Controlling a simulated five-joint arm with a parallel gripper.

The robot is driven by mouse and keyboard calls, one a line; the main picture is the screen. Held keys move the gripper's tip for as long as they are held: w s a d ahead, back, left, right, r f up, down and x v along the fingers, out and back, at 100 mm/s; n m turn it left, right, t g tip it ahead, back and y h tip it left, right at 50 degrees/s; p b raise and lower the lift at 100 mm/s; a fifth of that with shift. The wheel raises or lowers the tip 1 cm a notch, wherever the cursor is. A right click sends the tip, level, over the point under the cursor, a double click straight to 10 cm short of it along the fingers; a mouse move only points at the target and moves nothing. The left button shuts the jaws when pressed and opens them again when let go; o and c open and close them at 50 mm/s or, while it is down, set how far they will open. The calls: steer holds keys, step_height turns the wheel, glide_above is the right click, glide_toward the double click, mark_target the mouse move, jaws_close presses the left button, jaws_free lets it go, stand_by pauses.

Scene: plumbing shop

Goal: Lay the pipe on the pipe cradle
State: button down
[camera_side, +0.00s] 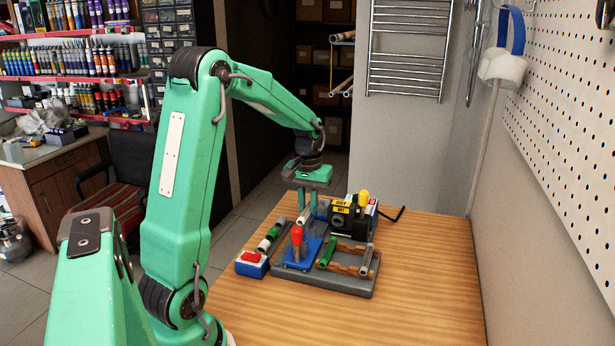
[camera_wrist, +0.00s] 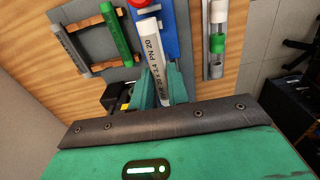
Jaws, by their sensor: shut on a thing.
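My gripper (camera_side: 305,203) points down over the work table. In the wrist view its green fingers (camera_wrist: 160,88) are shut on the white pipe (camera_wrist: 148,36), which carries black printed lettering. The pipe extends away from the fingers, above the blue fixture. In the side view only a short pale piece of the pipe (camera_side: 303,215) shows under the fingers. What looks like the pipe cradle, brown crossbars (camera_side: 346,269) on a grey base, stands right of the blue fixture. A green pipe (camera_side: 327,252) and a grey pipe (camera_side: 367,260) lie across it. It shows upper left in the wrist view (camera_wrist: 98,43).
A blue fixture with a red handle (camera_side: 297,240) stands beside the cradle. A blue box with a red button (camera_side: 252,263) is at the left. A row of coloured pipe pieces (camera_side: 269,238) lies behind it. A black machine (camera_side: 352,218) stands behind. The table's front right (camera_side: 430,290) is clear.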

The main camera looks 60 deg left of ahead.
steer(key=shift+f, duration=2.9)
steer(key=c, duration=1.3)
jaws_free()
